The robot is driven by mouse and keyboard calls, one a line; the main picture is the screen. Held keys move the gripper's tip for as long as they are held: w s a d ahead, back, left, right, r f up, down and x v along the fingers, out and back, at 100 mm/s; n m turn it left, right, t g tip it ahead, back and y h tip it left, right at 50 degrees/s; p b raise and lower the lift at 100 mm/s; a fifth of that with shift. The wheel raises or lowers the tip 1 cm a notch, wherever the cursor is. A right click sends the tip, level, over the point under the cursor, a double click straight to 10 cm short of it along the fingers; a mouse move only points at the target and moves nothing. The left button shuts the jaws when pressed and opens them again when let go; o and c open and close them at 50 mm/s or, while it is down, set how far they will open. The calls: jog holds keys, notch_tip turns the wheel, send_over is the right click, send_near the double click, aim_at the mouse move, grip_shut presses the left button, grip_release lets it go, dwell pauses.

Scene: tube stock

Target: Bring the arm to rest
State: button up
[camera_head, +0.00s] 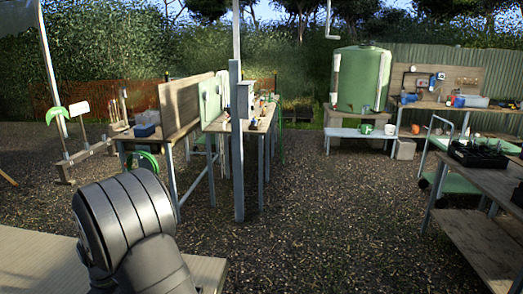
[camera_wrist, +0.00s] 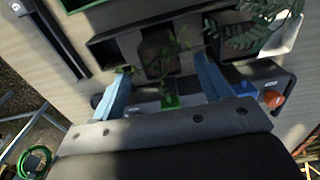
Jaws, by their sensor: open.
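My gripper (camera_wrist: 160,66) shows in the wrist view with its two blue fingers spread wide apart. No finger visibly closes on anything. A dark pot or tray cell with a small leafy seedling (camera_wrist: 162,48) lies beyond and between the fingertips; how far below them it is, I cannot tell. A small green piece (camera_wrist: 172,101) shows between the fingers near the gripper body. In the head view only my dark grey arm link shows at the lower left, above a wooden tabletop (camera_head: 205,272); the gripper is hidden or out of that view.
A black tray (camera_wrist: 105,52) lies around the seedling on the light surface. Fern-like leaves (camera_wrist: 262,18) and an orange round thing (camera_wrist: 272,99) are at the right. In the head view, a bench with a black tray (camera_head: 485,157) stands right; open gravel (camera_head: 310,220) lies between.

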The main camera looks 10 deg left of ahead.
notch_tip(320, 180, down, 7)
jog(key=shift+r, duration=0.3)
jog(key=shift+r, duration=0.1)
notch_tip(320, 180, up, 16)
jog(key=r, duration=0.1)
notch_tip(320, 180, down, 18)
jog(key=shift+r, duration=0.1)
notch_tip(320, 180, up, 8)
jog(key=shift+r, duration=0.15)
dwell(0.6)
